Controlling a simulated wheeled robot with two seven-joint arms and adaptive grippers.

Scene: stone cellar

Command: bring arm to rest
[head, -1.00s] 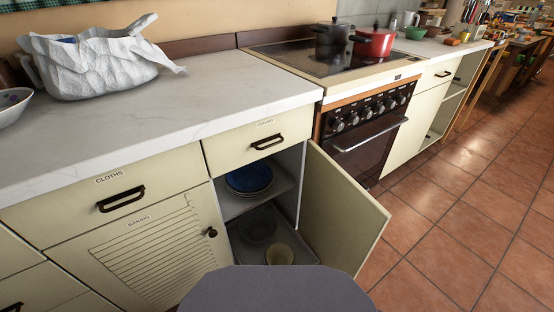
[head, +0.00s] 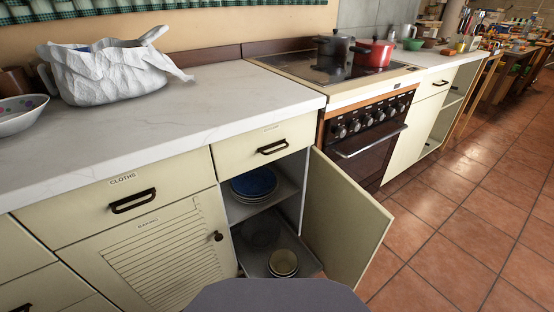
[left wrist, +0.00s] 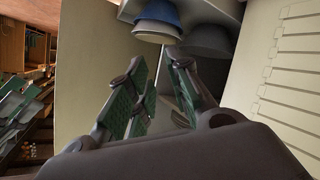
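Neither gripper shows in the head view. In the left wrist view my left gripper (left wrist: 160,85) has its two green-padded fingers spread apart, with nothing seen between them. The open cabinet, with its door (head: 340,220) swung out, is in front of me in the head view. In the left wrist view the cabinet's shelf and blue bowls (left wrist: 158,18) lie beyond the fingertips. My right gripper is in no view.
Blue dishes (head: 254,183) sit on the cabinet's upper shelf, and a pale bowl (head: 283,262) sits below. The white counter (head: 200,105) holds a crumpled white bag (head: 108,72) and a spotted bowl (head: 20,115). The stove (head: 365,125) stands right of the cabinet. Tiled floor (head: 450,230) is clear at right.

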